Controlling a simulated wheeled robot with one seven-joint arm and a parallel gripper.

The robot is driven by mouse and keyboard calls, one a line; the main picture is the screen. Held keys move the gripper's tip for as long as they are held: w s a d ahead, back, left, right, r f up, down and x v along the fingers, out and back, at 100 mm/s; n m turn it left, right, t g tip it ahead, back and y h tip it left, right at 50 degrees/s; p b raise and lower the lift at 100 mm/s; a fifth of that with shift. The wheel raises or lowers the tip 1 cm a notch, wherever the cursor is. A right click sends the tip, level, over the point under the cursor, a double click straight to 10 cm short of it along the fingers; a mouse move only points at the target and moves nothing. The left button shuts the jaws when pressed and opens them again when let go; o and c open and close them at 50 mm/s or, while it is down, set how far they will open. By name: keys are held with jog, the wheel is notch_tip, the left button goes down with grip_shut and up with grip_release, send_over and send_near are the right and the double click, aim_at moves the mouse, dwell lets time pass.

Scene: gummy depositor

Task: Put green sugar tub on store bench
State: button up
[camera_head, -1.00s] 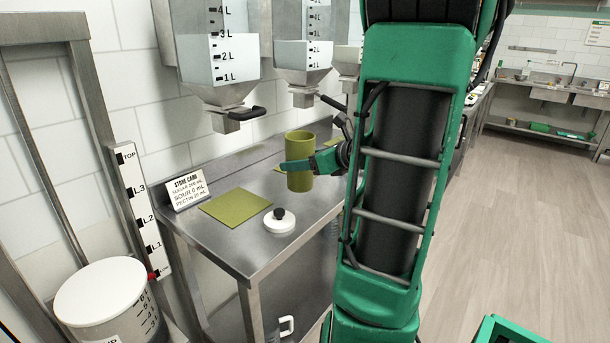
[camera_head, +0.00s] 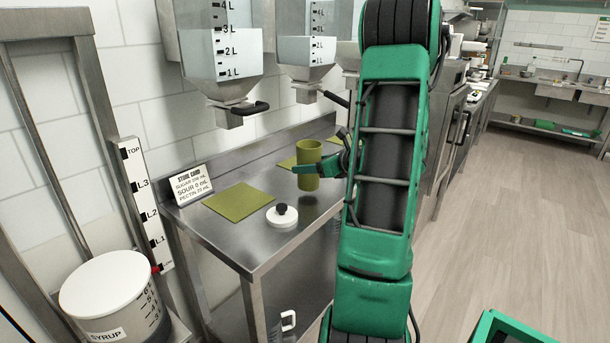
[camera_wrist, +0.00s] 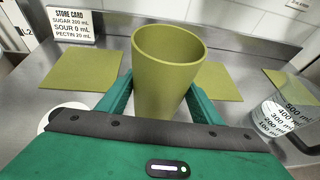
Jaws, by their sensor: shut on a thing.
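The green sugar tub (camera_head: 308,163) is an olive-green open cup, upright, over the steel store bench (camera_head: 256,239). My gripper (camera_head: 322,166) is shut on it from the right side. In the wrist view the tub (camera_wrist: 168,62) stands between the two green fingers (camera_wrist: 158,100), and its inside looks empty as far as I can see. The head view shows a gap below the tub, so it appears held a little above the bench top. My arm hides part of the bench's right end.
An olive mat (camera_head: 238,201), a white lid with black knob (camera_head: 282,214) and a store card (camera_head: 190,184) are on the bench. Dispensers (camera_head: 232,60) hang above. More mats lie behind the tub. A clear measuring jug (camera_wrist: 285,112) shows at right. A syrup bucket (camera_head: 108,285) stands left.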

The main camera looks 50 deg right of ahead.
jog(key=shift+f, duration=1.25)
jog(key=shift+f, duration=0.1)
jog(key=o, duration=1.5)
